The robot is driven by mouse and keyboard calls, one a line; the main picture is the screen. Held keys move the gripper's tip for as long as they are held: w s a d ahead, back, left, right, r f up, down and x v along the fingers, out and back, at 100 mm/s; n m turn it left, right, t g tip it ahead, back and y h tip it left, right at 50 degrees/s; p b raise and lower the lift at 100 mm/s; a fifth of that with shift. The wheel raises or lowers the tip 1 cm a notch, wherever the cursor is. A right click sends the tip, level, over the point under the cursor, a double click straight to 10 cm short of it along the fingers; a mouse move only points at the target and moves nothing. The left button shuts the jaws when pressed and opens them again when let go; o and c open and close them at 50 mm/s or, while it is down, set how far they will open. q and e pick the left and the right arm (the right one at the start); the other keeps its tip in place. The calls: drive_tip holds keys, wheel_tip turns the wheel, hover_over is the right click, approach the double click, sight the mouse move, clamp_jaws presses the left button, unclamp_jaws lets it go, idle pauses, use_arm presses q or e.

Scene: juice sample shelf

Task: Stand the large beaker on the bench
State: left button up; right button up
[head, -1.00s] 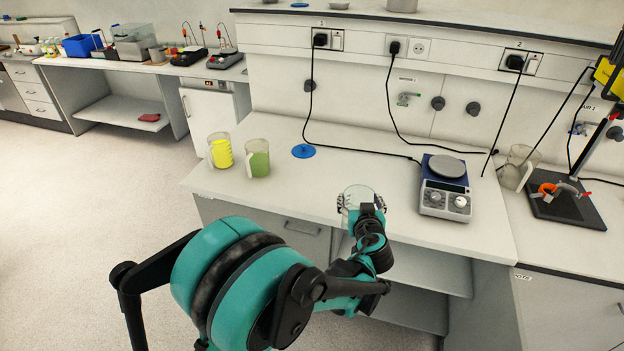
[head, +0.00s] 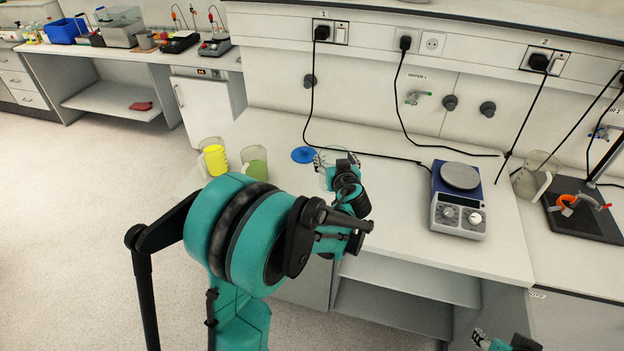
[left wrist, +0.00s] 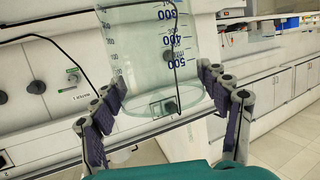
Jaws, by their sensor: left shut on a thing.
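My left gripper (head: 335,163) is shut on the large beaker (left wrist: 150,55), which is clear glass with blue graduation marks. In the left wrist view the beaker sits between the two finger pads of the gripper (left wrist: 165,110). In the head view the beaker is mostly hidden by the gripper and wrist. It is over the white bench (head: 400,215), right of a blue disc. I cannot tell whether its base touches the bench. My right gripper (head: 490,340) shows only partly at the bottom edge.
A yellow-filled beaker (head: 215,160) and a green-filled beaker (head: 255,166) stand left of it. The blue disc (head: 303,155) lies on the bench. A hotplate (head: 459,205), a clear jug (head: 535,175) and a stand base (head: 590,220) are to the right. Cables hang along the wall.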

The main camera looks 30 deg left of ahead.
use_arm(q)
drive_tip(key=s+a+f+b, duration=0.1)
drive_tip(key=a+f+b, duration=0.2)
drive_tip(key=a+f, duration=0.4)
drive_tip(key=shift+f, duration=0.7)
drive_tip(key=shift+f, duration=0.1)
drive_tip(key=o, duration=1.7)
drive_tip(key=shift+c, duration=0.2)
